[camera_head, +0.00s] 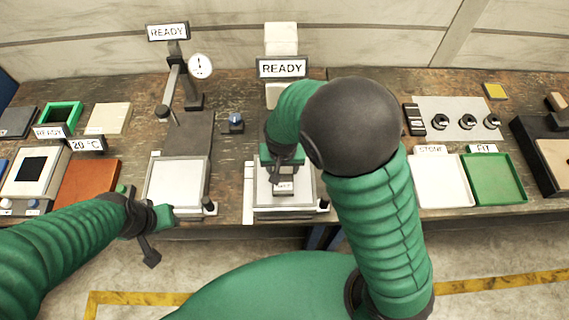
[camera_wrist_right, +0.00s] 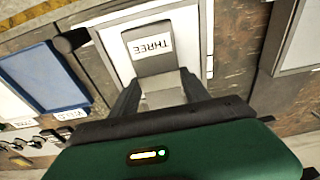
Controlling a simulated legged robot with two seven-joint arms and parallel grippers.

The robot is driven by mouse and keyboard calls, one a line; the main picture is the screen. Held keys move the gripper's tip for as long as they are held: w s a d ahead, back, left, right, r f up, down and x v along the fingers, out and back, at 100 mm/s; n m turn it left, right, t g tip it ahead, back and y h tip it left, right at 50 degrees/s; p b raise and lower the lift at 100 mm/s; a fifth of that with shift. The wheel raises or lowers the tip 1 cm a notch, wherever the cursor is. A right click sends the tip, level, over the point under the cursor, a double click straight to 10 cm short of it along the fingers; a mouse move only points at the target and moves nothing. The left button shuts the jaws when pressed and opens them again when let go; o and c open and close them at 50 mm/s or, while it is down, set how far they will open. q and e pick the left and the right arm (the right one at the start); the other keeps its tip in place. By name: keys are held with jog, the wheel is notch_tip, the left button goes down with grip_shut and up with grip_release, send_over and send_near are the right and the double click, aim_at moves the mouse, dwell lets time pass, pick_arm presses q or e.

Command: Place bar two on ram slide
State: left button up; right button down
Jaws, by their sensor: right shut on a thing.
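My right gripper (camera_head: 283,180) is over the pale plate of the middle station (camera_head: 250,206), under a READY sign. In the right wrist view its two dark fingers (camera_wrist_right: 162,92) are shut on a grey bar (camera_wrist_right: 163,68) whose white label reads THREE. The bar's label also shows in the head view (camera_head: 284,187), too small to read. I cannot tell whether the bar touches the plate below. No label reading TWO is legible. My left gripper (camera_head: 152,222) is near the table's front edge, below the left station's pale plate (camera_head: 176,182); its jaw opening is unclear.
A station with a dial gauge (camera_head: 201,66) stands left of the middle one. On the right lie a white tray (camera_head: 440,183), a green tray (camera_head: 495,182) and a plate with several black knobs (camera_head: 466,121). A blue tray (camera_wrist_right: 48,80) shows in the right wrist view.

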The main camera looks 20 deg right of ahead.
aim_at(284, 175)
jog(key=shift+w+d+f, duration=0.1)
jog(key=shift+d+f, duration=0.1)
jog(key=shift+f, duration=1.05)
jog(key=shift+d+f, duration=0.15)
jog(key=shift+f, duration=1.05)
jog(key=c, duration=0.8)
grip_release()
jog(key=shift+a, duration=0.15)
jog(key=shift+o, duration=1.4)
jog(key=shift+a, duration=0.15)
jog(key=shift+r, duration=0.1)
